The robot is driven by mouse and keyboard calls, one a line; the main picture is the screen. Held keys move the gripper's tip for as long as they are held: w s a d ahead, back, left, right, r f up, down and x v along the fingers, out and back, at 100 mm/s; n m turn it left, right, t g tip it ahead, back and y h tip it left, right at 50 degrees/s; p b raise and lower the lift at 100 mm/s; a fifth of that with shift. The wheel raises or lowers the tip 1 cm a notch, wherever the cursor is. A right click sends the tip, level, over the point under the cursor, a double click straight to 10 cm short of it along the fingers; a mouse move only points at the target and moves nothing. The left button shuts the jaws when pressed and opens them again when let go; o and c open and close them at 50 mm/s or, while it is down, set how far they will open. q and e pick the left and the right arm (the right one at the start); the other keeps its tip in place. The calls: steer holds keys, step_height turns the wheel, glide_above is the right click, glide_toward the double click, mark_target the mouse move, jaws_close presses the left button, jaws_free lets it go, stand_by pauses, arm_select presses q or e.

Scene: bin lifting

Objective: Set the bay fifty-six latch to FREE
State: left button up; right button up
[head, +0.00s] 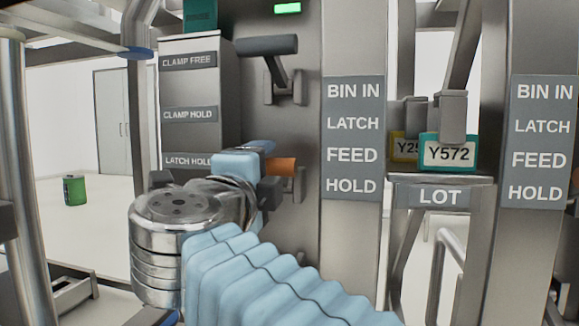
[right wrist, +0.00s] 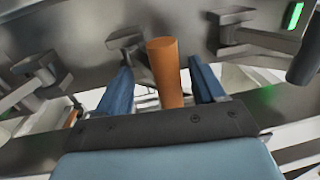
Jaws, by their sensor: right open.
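The orange latch handle (head: 281,166) sticks out from the grey post beside the LATCH HOLD label (head: 187,160). In the right wrist view the orange handle (right wrist: 163,66) stands between two blue fingers. My right gripper (head: 268,166) is open around it, with a gap visible on each side in the right wrist view (right wrist: 163,88). My blue-sleeved right arm hides part of the latch's mounting and the area below the label. No bay number fifty-six is readable. My left gripper is not in view.
A dark grey clamp lever (head: 266,45) sits above, near the CLAMP FREE label (head: 188,62). A CLAMP HOLD label (head: 188,114) is between. A green light (head: 288,8) glows at the top. Tag Y572 (head: 449,152) hangs at right above a LOT plate (head: 440,196).

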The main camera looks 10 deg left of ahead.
steer(key=shift+w, duration=0.4)
steer(key=shift+c, duration=0.4)
